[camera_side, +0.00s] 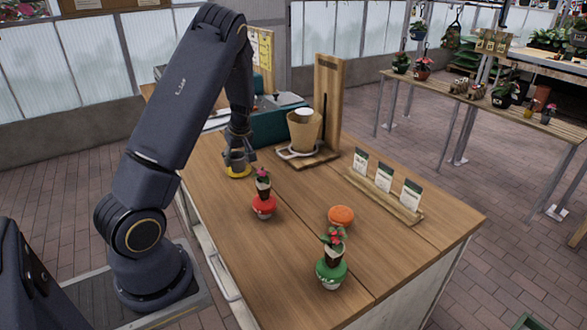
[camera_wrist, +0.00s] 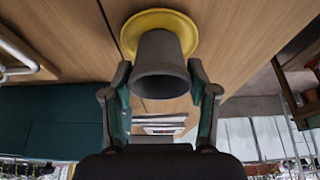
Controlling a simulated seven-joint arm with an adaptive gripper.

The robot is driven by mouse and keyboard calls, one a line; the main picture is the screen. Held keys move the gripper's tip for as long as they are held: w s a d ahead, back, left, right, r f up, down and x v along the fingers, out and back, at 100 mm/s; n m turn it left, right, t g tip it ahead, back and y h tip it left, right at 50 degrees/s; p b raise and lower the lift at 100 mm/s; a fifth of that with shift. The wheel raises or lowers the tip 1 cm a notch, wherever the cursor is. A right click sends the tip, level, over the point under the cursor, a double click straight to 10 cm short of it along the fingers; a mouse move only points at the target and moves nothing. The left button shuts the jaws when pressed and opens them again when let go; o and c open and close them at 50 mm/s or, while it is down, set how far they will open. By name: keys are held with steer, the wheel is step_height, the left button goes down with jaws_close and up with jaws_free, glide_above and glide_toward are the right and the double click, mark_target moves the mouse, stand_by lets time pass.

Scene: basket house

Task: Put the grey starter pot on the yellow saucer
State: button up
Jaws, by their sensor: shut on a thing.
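The yellow saucer (camera_side: 240,174) lies on the wooden table near its left edge in the side view. The grey starter pot (camera_wrist: 161,62) is between my fingers in the wrist view, its open rim toward the camera and its narrow base over the yellow saucer (camera_wrist: 187,27). My gripper (camera_side: 238,150) is shut on the pot, right above the saucer in the side view. My gripper (camera_wrist: 161,83) has a finger on each side of the pot near its rim. The fingers partly hide the pot in the side view. I cannot tell whether its base touches the saucer.
A red saucer (camera_side: 264,208) and a green saucer (camera_side: 331,275) each hold a potted plant. An orange saucer (camera_side: 341,214) is empty. A wooden stand with a tan pot (camera_side: 304,130) is right of my gripper. A card rack (camera_side: 384,187) lies along the right side.

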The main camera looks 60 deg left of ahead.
steer(key=o, duration=1.2)
steer(key=shift+c, duration=0.2)
steer(key=shift+r, duration=0.1)
steer(key=shift+d+r, duration=0.1)
steer(key=shift+r, duration=0.25)
steer(key=v, duration=1.1)
steer(key=d+r+m+t+h, duration=0.1)
steer(key=d+r+m, duration=0.1)
steer(key=d, duration=0.4)
steer(key=d+r+m+t+h, duration=0.1)
steer(key=d+r+m+h, duration=0.15)
steer(key=d, duration=0.35)
steer(key=s+d+r+m+t, duration=0.1)
steer(key=s+d+m, duration=0.2)
steer(key=d, duration=0.3)
steer(key=s+d+r+m+t, duration=0.1)
steer(key=s+d+r+m, duration=0.1)
steer(key=s+d+m, duration=0.2)
steer(key=s+d+r+m+t+h, duration=0.1)
steer(key=s+d+r+m, duration=0.1)
steer(key=d+m, duration=0.4)
steer(key=s+d, duration=0.1)
steer(key=d, duration=0.2)
steer(key=shift+s+d+r+t, duration=0.25)
steer(key=shift+d+t, duration=0.05)
